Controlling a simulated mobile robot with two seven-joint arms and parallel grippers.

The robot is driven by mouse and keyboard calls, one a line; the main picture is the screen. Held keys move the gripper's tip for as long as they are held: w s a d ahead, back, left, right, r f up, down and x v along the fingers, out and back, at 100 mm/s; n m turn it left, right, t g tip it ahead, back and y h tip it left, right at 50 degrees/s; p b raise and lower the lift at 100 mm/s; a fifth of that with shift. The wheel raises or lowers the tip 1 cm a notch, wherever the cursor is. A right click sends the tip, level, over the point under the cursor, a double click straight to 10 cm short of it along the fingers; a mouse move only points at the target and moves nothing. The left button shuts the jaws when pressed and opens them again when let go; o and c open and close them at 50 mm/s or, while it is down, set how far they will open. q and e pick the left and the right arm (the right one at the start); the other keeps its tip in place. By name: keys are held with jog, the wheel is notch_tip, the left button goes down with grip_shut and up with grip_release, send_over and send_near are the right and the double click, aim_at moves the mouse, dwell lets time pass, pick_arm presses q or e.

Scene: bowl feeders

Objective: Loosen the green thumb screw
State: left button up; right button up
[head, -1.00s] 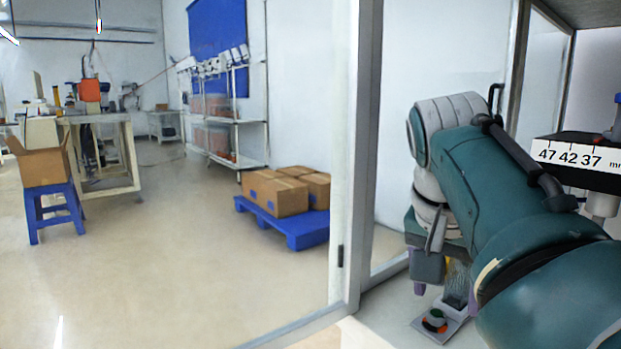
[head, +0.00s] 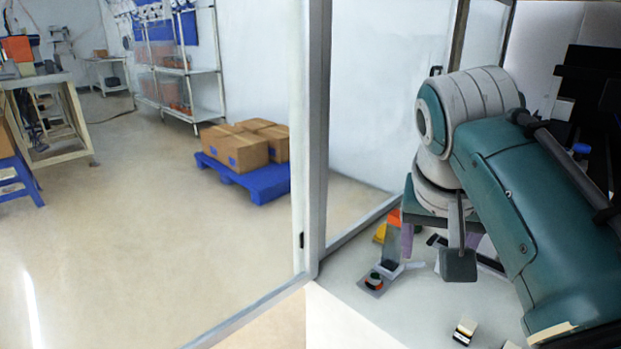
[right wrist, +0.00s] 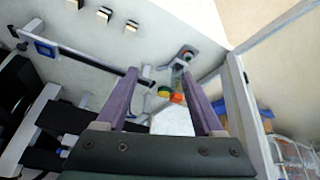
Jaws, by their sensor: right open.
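My right gripper (head: 442,256) hangs low over the white table, its purple fingers spread apart and empty. In the right wrist view, the open fingers (right wrist: 159,74) point toward a small green piece (right wrist: 164,90) beside yellow and orange parts; this looks like the green thumb screw, seen between the fingers and not gripped. My left gripper is out of view.
Small dark-and-light blocks (head: 465,331) stand at the front. A grey frame post (head: 318,140) bounds the left side.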

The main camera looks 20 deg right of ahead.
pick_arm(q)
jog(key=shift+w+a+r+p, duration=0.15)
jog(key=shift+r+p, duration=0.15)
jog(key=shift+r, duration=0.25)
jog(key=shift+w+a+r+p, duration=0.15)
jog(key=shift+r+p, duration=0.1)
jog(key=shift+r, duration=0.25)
pick_arm(e)
jog(key=shift+s+r, duration=0.25)
jog(key=shift+r, duration=0.6)
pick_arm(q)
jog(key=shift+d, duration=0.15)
pick_arm(e)
jog(key=s+a+r+n+y+p, duration=0.25)
jog(key=s+a+n, duration=0.25)
jog(key=s, duration=0.4)
jog(key=s+a+r+n+y+p, duration=0.1)
jog(key=s+a+n+y+p, duration=0.15)
jog(key=s+a+n, duration=0.55)
pick_arm(q)
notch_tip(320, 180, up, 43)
jog(key=p, duration=3.7)
jog(key=shift+p, duration=0.4)
pick_arm(e)
notch_tip(320, 180, up, 37)
jog(key=s+d+m, duration=0.1)
jog(key=d+m, duration=0.1)
jog(key=shift+s+d+m+t+h, duration=0.2)
jog(key=shift+s+m+t+h, duration=0.1)
jog(key=shift+h, duration=0.1)
